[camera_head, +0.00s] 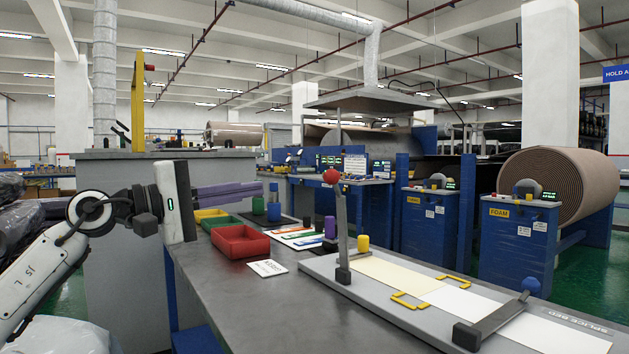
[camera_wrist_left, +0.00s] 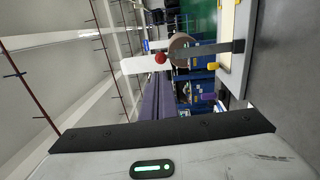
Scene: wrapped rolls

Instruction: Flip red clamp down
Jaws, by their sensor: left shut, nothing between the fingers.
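The red clamp is a grey lever with a red ball knob (camera_head: 331,176), standing nearly upright at the left end of the splice bed (camera_head: 352,291). Its red knob (camera_wrist_left: 160,58) and grey arm also show in the left wrist view. My left gripper (camera_head: 260,188) comes in from the left with its purple fingers pointing right. It is shut and empty, to the left of the red knob and apart from it. Its purple fingers (camera_wrist_left: 166,88) also show in the left wrist view. My right gripper is not in view.
A second clamp with a blue knob (camera_head: 530,286) lies low across the bed's right end. Yellow brackets (camera_head: 411,299) lie on the bed.

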